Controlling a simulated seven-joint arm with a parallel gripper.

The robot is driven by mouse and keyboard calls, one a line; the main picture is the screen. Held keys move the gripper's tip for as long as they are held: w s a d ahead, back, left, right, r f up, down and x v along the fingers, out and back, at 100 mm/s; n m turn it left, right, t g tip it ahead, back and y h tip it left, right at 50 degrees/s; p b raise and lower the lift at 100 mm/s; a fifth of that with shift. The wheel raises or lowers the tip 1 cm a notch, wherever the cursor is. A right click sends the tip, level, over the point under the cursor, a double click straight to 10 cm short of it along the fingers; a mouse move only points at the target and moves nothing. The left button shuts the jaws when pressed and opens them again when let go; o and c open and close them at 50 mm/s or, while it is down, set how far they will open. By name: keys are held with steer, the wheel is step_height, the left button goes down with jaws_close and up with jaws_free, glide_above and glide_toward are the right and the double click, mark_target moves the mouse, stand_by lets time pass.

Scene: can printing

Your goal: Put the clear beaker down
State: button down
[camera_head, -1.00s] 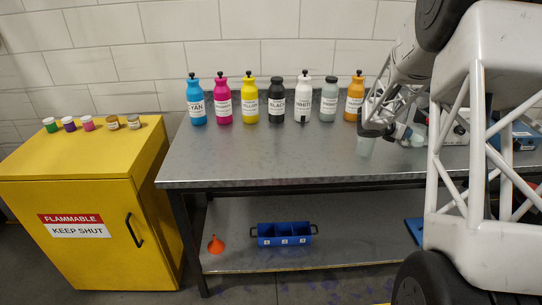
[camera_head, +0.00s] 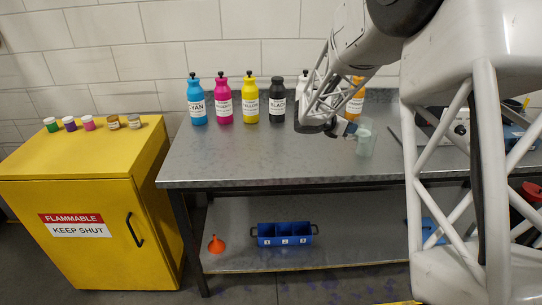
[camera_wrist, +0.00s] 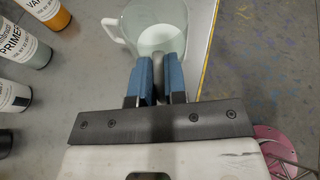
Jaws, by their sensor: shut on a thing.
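The clear beaker (camera_head: 366,140) is upright over the right part of the metal table, near its front edge. My gripper (camera_head: 350,131) is at its left side in the head view. In the wrist view, the beaker (camera_wrist: 158,28) is just beyond my blue fingertips (camera_wrist: 156,72), which are shut on a narrow grey part at its near side, apparently the handle. A pale disc shows inside the beaker. I cannot tell whether its base touches the table.
The metal table (camera_head: 250,160) is clear left of the beaker. Labelled bottles stand along its back, including a black one (camera_head: 277,101) and an orange one (camera_head: 354,104). A blue compartment bin (camera_head: 284,235) and an orange funnel (camera_head: 216,244) are on the lower shelf.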

steer(key=s+a+f, duration=0.2)
steer(key=s+a, duration=0.2)
steer(key=a, duration=0.3)
steer(key=s+a+f, duration=0.3)
steer(key=s+a, duration=0.2)
steer(key=a, duration=0.2)
steer(key=shift+s, duration=0.3)
steer(key=shift+w, duration=0.1)
glide_above(303, 157)
steer(key=f, duration=0.2)
steer(key=shift+r, duration=0.2)
steer(key=shift+f+t, duration=0.3)
steer(key=shift+f, duration=1.45)
steer(key=c, duration=1.2)
jaws_free()
steer(key=shift+f, duration=0.1)
steer(key=shift+o, duration=0.2)
